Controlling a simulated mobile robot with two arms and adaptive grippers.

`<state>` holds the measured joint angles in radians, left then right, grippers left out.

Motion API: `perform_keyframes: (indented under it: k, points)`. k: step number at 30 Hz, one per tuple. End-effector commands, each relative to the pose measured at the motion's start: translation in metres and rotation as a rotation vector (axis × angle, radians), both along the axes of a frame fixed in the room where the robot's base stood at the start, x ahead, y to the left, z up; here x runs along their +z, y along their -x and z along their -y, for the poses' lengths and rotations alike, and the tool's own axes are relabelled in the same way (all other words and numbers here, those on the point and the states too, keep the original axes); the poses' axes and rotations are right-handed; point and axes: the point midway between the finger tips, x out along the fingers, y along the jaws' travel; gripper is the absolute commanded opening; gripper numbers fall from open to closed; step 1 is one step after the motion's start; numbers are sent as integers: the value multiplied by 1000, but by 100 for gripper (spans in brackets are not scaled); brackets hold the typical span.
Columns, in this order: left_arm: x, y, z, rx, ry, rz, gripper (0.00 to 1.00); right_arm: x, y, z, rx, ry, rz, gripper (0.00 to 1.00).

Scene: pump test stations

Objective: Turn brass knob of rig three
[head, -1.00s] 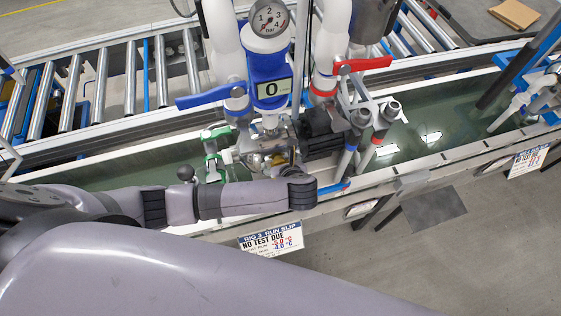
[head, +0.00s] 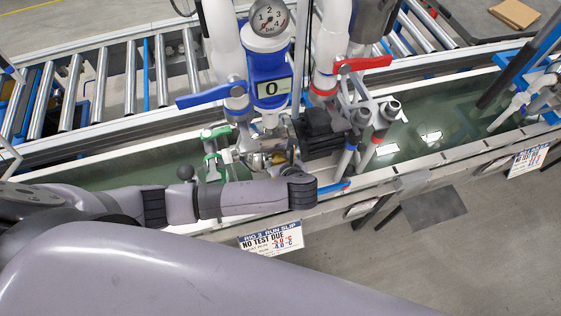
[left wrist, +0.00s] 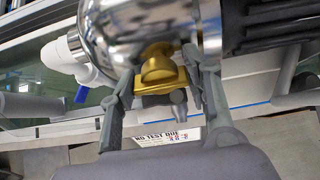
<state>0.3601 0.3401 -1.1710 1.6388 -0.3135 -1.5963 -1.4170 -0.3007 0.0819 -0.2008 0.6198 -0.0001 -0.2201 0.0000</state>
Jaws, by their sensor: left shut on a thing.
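Rig three stands at the centre of the head view, marked by its RIG 3 slip (head: 271,237), which reads NO TEST DUE. Its brass knob (left wrist: 160,68) sits under the shiny metal pump housing (left wrist: 135,25) in the left wrist view. My left gripper (left wrist: 160,88) has one finger on each side of the knob and is shut on it. In the head view my left gripper (head: 284,163) is at the front of the rig, and my own arm hides part of it. The knob is mostly hidden there. My right gripper is not in view.
A pressure gauge (head: 269,18) and a display reading 0 (head: 271,88) stand above the knob. A blue lever (head: 212,95) and a red lever (head: 363,64) stick out near them. A black motor (head: 318,132) is right of the knob. A roller conveyor (head: 130,75) runs behind.

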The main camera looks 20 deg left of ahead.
Motion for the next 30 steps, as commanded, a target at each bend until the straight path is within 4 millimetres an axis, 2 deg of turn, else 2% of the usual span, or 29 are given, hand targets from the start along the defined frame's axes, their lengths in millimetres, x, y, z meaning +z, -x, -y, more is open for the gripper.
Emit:
perform_keyframes:
  k: [11,30]
  points:
    - [0,1,0,59,87,57,16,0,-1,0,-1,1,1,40]
    - [-2,3,-1,351,504,336,16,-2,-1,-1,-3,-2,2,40]
